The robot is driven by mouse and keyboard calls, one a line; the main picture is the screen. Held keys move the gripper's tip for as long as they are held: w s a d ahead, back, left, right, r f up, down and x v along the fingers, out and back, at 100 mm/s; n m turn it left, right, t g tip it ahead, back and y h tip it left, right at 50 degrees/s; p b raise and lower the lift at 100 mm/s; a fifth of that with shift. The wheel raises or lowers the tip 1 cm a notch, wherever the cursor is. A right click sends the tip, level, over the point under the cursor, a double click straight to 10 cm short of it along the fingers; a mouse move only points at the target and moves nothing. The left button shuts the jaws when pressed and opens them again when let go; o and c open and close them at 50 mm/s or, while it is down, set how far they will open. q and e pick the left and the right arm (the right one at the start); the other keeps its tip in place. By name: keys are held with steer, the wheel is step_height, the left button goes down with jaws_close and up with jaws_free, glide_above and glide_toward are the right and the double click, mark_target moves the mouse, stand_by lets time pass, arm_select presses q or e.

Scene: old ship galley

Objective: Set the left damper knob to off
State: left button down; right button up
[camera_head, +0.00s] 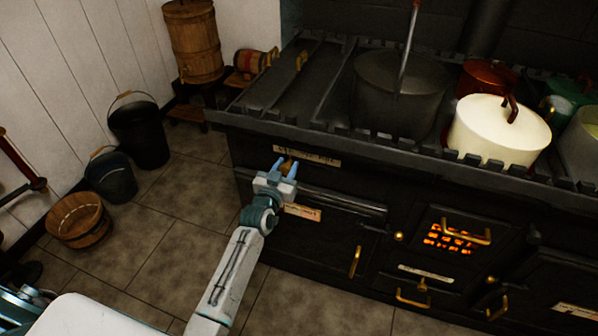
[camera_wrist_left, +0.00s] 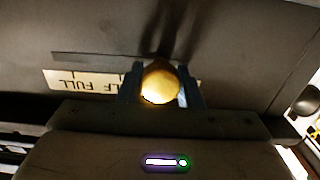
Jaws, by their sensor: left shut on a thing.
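The left damper knob is a round brass knob (camera_head: 287,166) on the dark front of the stove, at its left end. It also shows in the left wrist view (camera_wrist_left: 160,84), between the two fingers. My left gripper (camera_head: 284,168) is shut on the knob, one blue-grey finger on each side; in the wrist view it (camera_wrist_left: 160,90) spans the knob. A pale label plate (camera_head: 318,159) lies behind the knob. I cannot tell which setting the knob points to. My right gripper is not in view.
The black stove top (camera_head: 285,85) overhangs the knob and carries a dark pot (camera_head: 400,100) and a cream pot (camera_head: 500,130). An oven door handle (camera_head: 355,262) and a glowing firebox grate (camera_head: 448,240) are lower right. Buckets (camera_head: 138,135) stand left; the tiled floor between is clear.

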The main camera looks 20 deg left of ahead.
arm_select(q)
steer(key=shift+a, duration=0.75)
steer(key=shift+r, duration=0.1)
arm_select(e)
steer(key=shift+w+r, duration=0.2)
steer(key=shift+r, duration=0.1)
arm_select(q)
steer(key=c, duration=1.2)
jaws_free()
steer(key=shift+c, duration=0.2)
steer(key=shift+o, duration=0.9)
steer(key=shift+a, duration=0.2)
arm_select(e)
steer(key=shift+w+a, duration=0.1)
